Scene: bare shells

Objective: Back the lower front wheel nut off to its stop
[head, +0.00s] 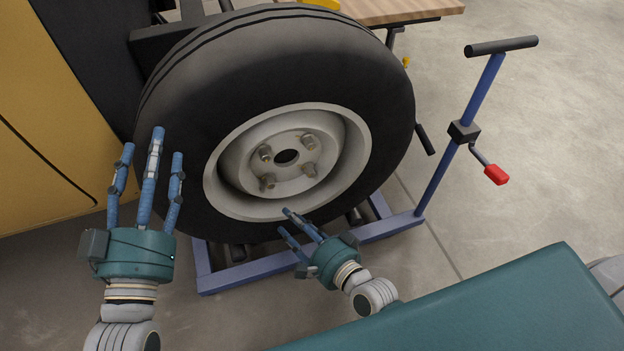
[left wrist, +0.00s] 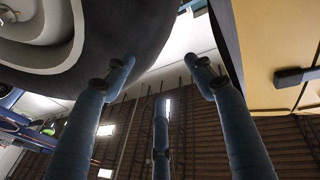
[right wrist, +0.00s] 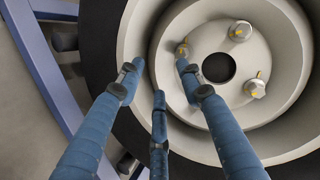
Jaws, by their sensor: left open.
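The wheel (head: 285,120) has a black tyre and a pale rim with several nuts around a dark centre hole. The lower nuts are a left one (head: 267,181) and a right one (head: 309,169); I cannot tell which is the front one. My right gripper (head: 288,224) is open and empty, below the hub by the lower rim. In the right wrist view its fingers (right wrist: 158,80) are apart, and one fingertip overlaps the picture just below a nut (right wrist: 183,48). Another nut is hidden there. My left gripper (head: 153,150) is open and empty, upright beside the tyre's left side.
A blue wheel stand (head: 300,256) lies under the tyre, with a post (head: 446,170) and red-handled crank (head: 496,175) at right. A yellow body panel (head: 45,150) is at left. A wooden bench (head: 405,9) stands behind.

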